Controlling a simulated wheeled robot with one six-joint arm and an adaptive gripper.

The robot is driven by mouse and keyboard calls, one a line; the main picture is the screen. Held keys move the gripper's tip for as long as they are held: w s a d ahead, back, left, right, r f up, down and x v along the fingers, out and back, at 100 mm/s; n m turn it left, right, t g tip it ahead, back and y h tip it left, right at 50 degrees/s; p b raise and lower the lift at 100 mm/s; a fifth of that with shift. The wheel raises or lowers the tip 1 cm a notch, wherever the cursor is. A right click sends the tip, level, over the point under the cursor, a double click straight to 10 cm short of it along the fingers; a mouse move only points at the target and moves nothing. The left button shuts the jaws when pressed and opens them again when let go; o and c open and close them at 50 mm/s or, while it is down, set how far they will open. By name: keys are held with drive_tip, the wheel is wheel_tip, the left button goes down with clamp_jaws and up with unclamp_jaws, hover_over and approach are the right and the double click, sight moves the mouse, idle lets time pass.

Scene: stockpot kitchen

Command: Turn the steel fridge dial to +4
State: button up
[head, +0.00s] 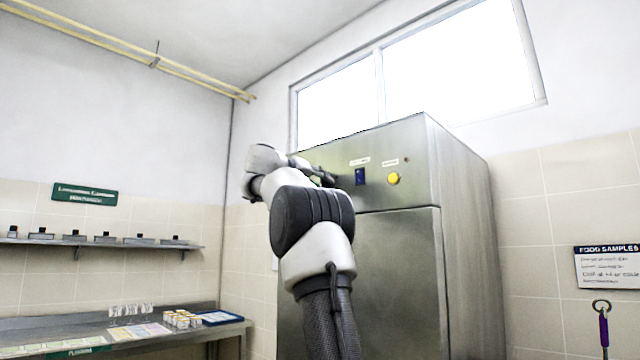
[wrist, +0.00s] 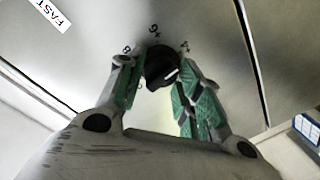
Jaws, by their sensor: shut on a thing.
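The steel fridge (head: 400,260) stands in the middle of the head view, with a control panel along its top front. In the wrist view the black dial (wrist: 160,64) sits on the steel panel (wrist: 207,35), with printed numbers around it and a pale mark on its lower right. My gripper (wrist: 160,75) is shut on the dial, with one green-padded finger on each side. In the head view my arm hides the dial and most of my gripper.
A steel counter (head: 180,336) with small containers and papers stands at lower left, below a wall shelf (head: 100,242). A sign (head: 608,267) hangs at right.

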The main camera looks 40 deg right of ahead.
drive_tip(key=shift+f+m, duration=0.15)
drive_tip(key=shift+m, duration=0.35)
drive_tip(key=o, duration=1)
drive_tip(key=shift+o, duration=0.2)
drive_tip(key=s+a+r, duration=0.1)
drive_tip(key=a, duration=1.1)
drive_tip(key=shift+s, duration=0.25)
